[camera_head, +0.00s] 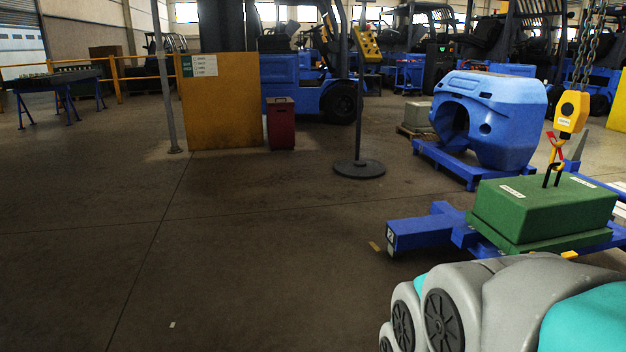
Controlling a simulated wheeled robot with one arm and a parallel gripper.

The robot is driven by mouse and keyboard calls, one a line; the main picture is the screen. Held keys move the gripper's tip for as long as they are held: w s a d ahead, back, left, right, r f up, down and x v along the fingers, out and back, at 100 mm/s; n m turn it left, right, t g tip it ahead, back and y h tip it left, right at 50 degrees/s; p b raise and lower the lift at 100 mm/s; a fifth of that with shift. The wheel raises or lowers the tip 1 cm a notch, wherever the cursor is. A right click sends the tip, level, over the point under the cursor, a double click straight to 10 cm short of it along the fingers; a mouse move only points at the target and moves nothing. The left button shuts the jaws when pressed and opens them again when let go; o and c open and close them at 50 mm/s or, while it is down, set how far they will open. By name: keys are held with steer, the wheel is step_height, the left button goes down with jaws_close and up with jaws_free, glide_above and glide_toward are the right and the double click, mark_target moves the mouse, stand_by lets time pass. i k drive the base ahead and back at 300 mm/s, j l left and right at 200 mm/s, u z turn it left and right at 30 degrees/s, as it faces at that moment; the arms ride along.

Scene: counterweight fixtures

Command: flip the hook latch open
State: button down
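A yellow hoist block (572,112) hangs on chains at the right, above a green counterweight. My arm's grey and teal links fill the bottom right. My gripper is not in view.
The counterweight rests on a blue frame (432,229) that juts left. A blue machine casting (490,112) stands behind on a blue stand. A pendant post (358,166) with a round base stands at centre. Open floor lies left and in front.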

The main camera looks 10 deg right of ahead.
mark_target(550, 134)
steer(key=i+z, duration=0.2)
steer(key=i, duration=0.45)
steer(key=i+z, duration=0.2)
steer(key=i, duration=0.45)
steer(key=i+j+z, duration=0.15)
steer(key=i, duration=0.5)
steer(key=i+l+z, duration=0.15)
steer(key=i+z, duration=0.45)
steer(key=z, duration=0.2)
steer(key=i+z, duration=0.35)
steer(key=i+j+z, duration=0.1)
steer(key=i+z, duration=0.15)
steer(key=z, duration=0.15)
steer(key=i+z, duration=0.35)
steer(key=i, duration=0.35)
